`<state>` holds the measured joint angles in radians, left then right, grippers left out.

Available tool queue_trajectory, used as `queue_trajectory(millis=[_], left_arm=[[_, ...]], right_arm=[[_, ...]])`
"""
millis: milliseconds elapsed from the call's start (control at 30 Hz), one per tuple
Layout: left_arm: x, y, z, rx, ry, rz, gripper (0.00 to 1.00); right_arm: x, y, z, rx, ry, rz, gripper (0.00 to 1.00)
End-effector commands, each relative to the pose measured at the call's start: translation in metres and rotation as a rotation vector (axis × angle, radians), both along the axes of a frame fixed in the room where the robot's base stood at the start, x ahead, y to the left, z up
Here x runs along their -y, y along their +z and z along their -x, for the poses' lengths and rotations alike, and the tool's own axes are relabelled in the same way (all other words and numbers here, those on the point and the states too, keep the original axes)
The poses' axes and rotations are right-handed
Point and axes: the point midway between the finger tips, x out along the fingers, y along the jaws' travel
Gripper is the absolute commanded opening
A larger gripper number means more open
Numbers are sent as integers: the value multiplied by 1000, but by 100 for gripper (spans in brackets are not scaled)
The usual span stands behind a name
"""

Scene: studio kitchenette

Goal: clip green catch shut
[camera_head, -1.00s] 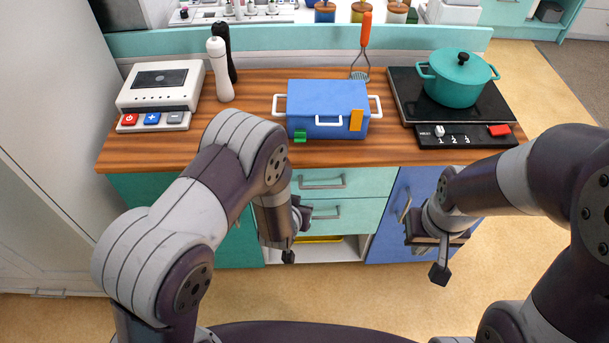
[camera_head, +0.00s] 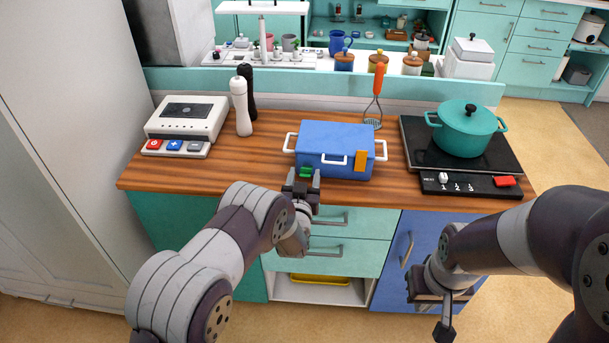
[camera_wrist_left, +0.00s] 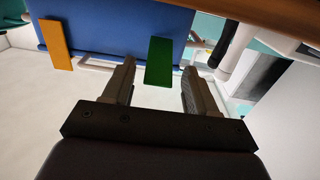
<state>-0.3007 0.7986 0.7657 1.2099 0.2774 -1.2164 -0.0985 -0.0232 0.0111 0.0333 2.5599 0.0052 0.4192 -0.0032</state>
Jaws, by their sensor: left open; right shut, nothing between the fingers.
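The blue box (camera_head: 330,140) with white handles stands on the wooden counter, its lid down. Its green catch (camera_head: 306,171) is at the front left, lower than the upright orange catch (camera_head: 361,160), and seems to stick out from the front. My left gripper (camera_head: 303,177) is open just in front of the green catch. In the left wrist view the green catch (camera_wrist_left: 158,62) appears between the spread fingers (camera_wrist_left: 159,72), with no contact visible; the orange catch (camera_wrist_left: 56,45) is off to the left. My right gripper (camera_head: 444,322) is shut and empty, low before the blue cabinet door.
A white device with buttons (camera_head: 186,122) and white and black mills (camera_head: 241,106) stand left of the box. A masher (camera_head: 376,95) is behind it. A teal pot (camera_head: 466,130) sits on the hob (camera_head: 420,150) at right.

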Motion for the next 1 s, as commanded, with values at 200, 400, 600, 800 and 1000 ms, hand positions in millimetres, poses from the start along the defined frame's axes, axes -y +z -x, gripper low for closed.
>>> queue_trajectory(millis=[200, 400, 600, 800, 1000], left_arm=[[1, 0, -8, 0, -1, 0, 57], [1, 0, -8, 0, -1, 0, 35], [1, 0, -8, 0, -1, 0, 0], [1, 4, -9, -22, -1, -1, 0], [1, 14, -12, -115, -2, -4, 0]], right_arm=[[0, 0, 0, 0, 0, 0, 0], [0, 0, 0, 0, 0, 0, 0], [0, 0, 0, 0, 0, 0, 0], [0, 5, 0, 0, 0, 0, 0], [0, 21, 0, 0, 0, 0, 0]])
